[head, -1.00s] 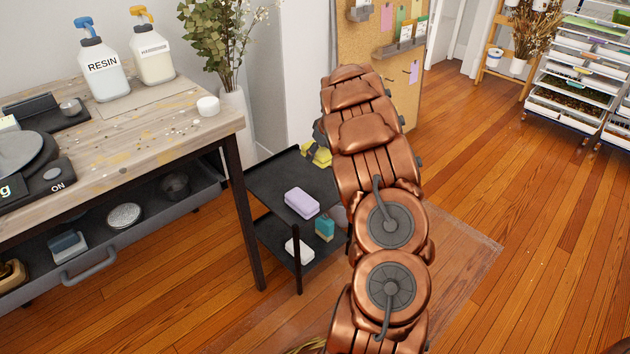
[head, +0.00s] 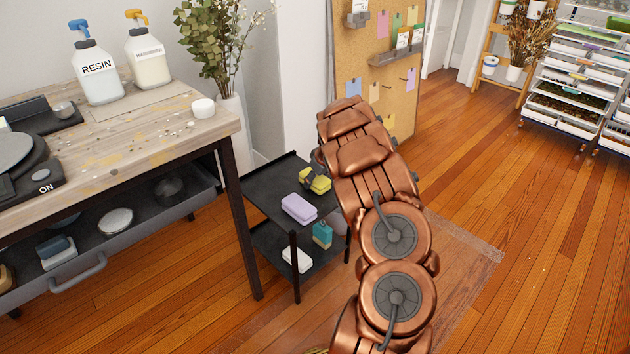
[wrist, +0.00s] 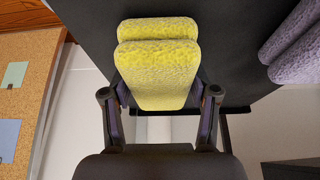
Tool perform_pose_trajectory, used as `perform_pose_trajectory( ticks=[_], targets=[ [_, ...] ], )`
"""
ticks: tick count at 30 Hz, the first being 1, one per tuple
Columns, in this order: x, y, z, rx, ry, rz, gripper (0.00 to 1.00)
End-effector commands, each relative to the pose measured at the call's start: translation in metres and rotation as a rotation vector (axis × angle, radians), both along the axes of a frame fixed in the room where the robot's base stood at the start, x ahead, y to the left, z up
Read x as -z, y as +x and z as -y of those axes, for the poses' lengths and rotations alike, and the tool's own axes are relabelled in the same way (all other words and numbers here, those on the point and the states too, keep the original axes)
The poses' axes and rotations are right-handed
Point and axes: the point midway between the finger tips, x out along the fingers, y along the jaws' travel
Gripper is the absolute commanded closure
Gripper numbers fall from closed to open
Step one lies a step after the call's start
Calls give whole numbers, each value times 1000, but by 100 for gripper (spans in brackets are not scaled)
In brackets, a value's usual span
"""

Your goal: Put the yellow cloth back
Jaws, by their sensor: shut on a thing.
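The yellow cloth (head: 317,181) is a folded, textured pad, seen over the black shelf unit's top (head: 268,185) beside my arm. In the wrist view the yellow cloth (wrist: 158,65) fills the upper middle, with a finger at each side. My gripper (wrist: 158,100) is shut on it. A folded lilac cloth (head: 299,208) lies on the shelf top, nearer the front; it also shows at the right of the wrist view (wrist: 295,45). I cannot tell whether the yellow cloth touches the shelf top.
The lower shelf holds a teal item (head: 322,235) and a white one (head: 298,259). The wooden workbench (head: 150,130) with resin and hardener bottles stands left. A vase with foliage (head: 232,110) stands behind the shelf unit. The left part of the shelf top is bare.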

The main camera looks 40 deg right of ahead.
Motion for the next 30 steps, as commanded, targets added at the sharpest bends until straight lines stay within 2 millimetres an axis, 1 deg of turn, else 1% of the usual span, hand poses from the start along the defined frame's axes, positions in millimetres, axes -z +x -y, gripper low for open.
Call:
perform_pose_trajectory(
  ticks=[4,5,11,12,23,26,30],
  targets=[
    [4,0,0,1,1,0,91],
    [3,0,0,1,0,0,39],
    [3,0,0,1,0,0,18],
    [3,0,0,1,0,0,16],
    [0,0,0,0,0,-1,16],
    [-9,-3,-1,0,0,-1,16],
    [-30,-11,-1,1,1,0,16]
  ],
)
